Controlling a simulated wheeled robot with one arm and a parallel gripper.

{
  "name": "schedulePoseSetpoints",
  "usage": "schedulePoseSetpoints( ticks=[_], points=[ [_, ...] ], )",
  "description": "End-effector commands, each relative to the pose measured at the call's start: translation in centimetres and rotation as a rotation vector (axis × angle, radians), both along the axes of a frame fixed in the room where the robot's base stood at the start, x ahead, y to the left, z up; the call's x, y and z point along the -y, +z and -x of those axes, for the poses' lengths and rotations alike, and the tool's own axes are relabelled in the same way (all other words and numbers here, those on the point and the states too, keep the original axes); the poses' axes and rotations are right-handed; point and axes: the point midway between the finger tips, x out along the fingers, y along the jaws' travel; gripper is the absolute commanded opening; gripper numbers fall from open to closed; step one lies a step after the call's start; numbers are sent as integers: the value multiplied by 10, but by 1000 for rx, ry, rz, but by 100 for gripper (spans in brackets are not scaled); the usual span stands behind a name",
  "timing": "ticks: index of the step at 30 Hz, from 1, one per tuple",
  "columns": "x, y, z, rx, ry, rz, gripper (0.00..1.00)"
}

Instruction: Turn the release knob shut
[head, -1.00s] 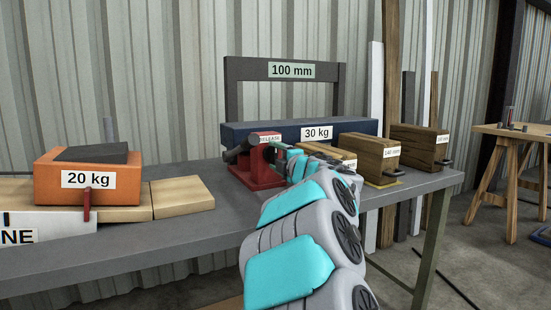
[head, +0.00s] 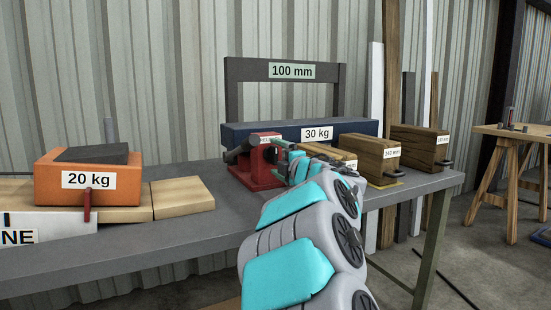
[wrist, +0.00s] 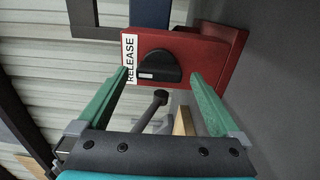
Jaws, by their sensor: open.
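The release knob (wrist: 158,66) is a black half-round knob with a pale mark, on the face of a red block (wrist: 212,45) with a white RELEASE label (wrist: 129,58). The red block (head: 258,172) also shows on the bench in the head view, where my gripper hides its knob side. My gripper (wrist: 160,76) is open. Its two green fingers are on either side of the knob in the wrist view, with gaps between fingers and knob. In the head view my gripper (head: 285,155) is close to the block's right side; I cannot tell whether it touches.
A blue 30 kg beam (head: 270,130) lies behind the block, under a dark 100 mm frame (head: 232,90). Wooden blocks (head: 378,160) stand right of my gripper. An orange 20 kg weight (head: 125,183) is at the left. The grey bench (head: 205,225) is bare between.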

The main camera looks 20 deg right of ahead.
Motion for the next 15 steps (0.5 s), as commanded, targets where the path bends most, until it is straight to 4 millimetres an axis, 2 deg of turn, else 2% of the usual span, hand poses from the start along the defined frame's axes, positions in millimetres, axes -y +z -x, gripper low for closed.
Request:
schedulePoseSetpoints(
  ticks=[15],
  points=[
    [2, 2, 66, 2, -3, 3, 100]
  ],
)
